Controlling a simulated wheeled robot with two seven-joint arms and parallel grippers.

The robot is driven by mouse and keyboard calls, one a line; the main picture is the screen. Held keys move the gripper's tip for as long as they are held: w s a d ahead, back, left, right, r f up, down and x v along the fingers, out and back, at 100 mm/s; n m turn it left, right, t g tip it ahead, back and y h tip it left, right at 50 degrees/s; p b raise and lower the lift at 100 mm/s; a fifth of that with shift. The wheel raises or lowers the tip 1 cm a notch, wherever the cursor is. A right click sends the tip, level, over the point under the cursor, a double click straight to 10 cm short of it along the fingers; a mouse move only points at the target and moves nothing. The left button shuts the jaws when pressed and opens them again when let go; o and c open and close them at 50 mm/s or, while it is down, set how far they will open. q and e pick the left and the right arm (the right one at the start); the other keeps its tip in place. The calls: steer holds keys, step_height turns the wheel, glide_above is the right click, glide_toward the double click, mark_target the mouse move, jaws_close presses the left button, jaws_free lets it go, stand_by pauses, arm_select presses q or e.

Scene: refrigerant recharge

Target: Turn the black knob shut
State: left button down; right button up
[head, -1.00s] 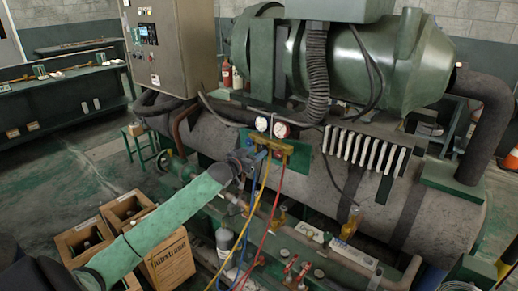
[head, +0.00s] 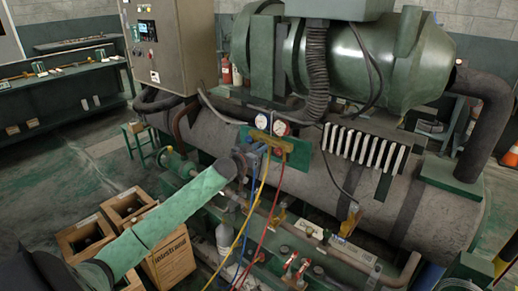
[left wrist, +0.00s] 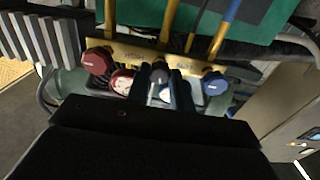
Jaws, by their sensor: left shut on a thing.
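The black knob (left wrist: 160,73) sits mid-row on the brass manifold (left wrist: 135,52) in the left wrist view. A red knob (left wrist: 98,60) is to its left and a blue knob (left wrist: 215,84) to its right. My left gripper (left wrist: 161,88) has one finger on each side of the black knob and is shut on it. In the head view my left gripper (head: 247,158) is at the manifold's left end, and the black knob cannot be made out there. My right gripper is in neither view.
Two gauges (head: 271,124) top the manifold. A yellow hose (head: 249,208), a blue hose and a red hose (head: 264,212) hang below it. A large grey tank (head: 330,165) lies behind.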

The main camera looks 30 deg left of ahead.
arm_select(q)
steer(key=m+b, duration=0.3)
steer(key=m, duration=1.7)
steer(key=shift+f, duration=0.1)
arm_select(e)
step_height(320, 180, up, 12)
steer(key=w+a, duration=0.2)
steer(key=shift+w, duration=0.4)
arm_select(q)
steer(key=shift+m, duration=0.3)
